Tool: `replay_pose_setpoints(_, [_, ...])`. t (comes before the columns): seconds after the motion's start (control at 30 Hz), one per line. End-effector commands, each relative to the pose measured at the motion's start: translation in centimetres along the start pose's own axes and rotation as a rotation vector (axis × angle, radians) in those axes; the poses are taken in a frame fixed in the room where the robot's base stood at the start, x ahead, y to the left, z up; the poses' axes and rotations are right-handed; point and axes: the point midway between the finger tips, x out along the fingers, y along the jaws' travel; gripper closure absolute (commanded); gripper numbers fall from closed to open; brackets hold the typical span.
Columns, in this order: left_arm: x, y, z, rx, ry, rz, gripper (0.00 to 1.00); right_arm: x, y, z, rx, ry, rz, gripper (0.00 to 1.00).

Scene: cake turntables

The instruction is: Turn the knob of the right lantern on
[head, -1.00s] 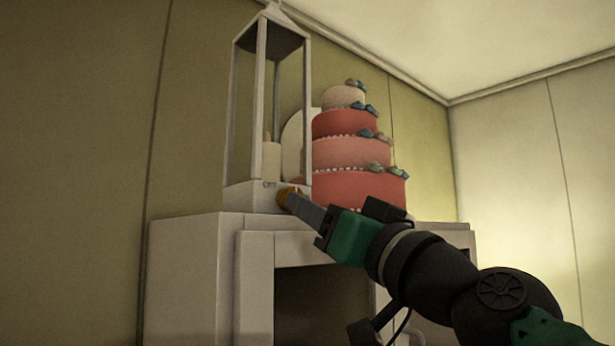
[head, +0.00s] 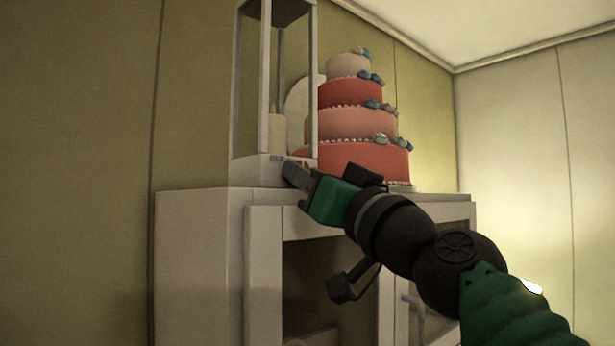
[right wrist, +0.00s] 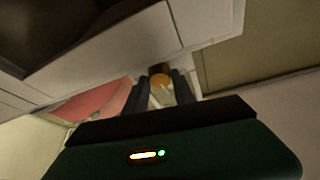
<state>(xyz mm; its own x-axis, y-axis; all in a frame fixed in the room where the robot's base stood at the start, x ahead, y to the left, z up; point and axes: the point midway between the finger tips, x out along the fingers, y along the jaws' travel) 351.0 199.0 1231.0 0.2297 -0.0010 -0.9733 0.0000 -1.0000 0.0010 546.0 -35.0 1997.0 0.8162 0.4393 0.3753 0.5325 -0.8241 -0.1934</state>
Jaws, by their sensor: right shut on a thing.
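One lantern shows, a tall white open-framed one (head: 313,100) on the white cabinet, with a cream candle (head: 276,132) inside. Its base (head: 250,172) has a small orange-brown knob, which shows in the right wrist view (right wrist: 159,80) between my fingers. In the head view my fingers hide most of the knob. My right gripper (head: 289,171) reaches up from the lower right to the front of the lantern's base and is shut on the knob; it also shows in the right wrist view (right wrist: 160,92). My left gripper is not in view.
A tiered pink and white cake (head: 365,158) with blue decorations stands close to the right of the lantern, just above my right gripper. The white cabinet (head: 200,240) has an open dark recess below my wrist. The wall left of the lantern is clear.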

Motion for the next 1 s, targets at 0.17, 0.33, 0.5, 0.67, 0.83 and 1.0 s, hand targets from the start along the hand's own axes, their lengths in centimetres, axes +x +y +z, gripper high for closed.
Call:
replay_pose_setpoints(0.17, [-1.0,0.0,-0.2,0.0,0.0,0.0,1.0,0.2,-0.1,-0.4,0.044,-0.006,0.018,1.0])
replay_pose_setpoints(0.33, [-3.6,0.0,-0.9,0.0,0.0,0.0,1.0,0.3,-0.3,-0.7,0.173,-0.015,0.074,1.0])
replay_pose_setpoints(0.5, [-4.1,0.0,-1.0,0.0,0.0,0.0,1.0,0.1,-0.4,-0.1,0.229,-0.016,0.095,1.0])
replay_pose_setpoints(0.67, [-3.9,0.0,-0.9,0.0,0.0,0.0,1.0,0.0,-0.3,0.0,0.23,-0.014,0.096,1.0])
replay_pose_setpoints(0.83, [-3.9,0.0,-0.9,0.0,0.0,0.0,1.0,0.0,-0.3,0.0,0.229,-0.014,0.096,0.57])
replay_pose_setpoints(1.0, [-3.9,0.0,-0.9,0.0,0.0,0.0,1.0,0.0,-0.3,0.0,0.229,-0.014,0.096,0.48])
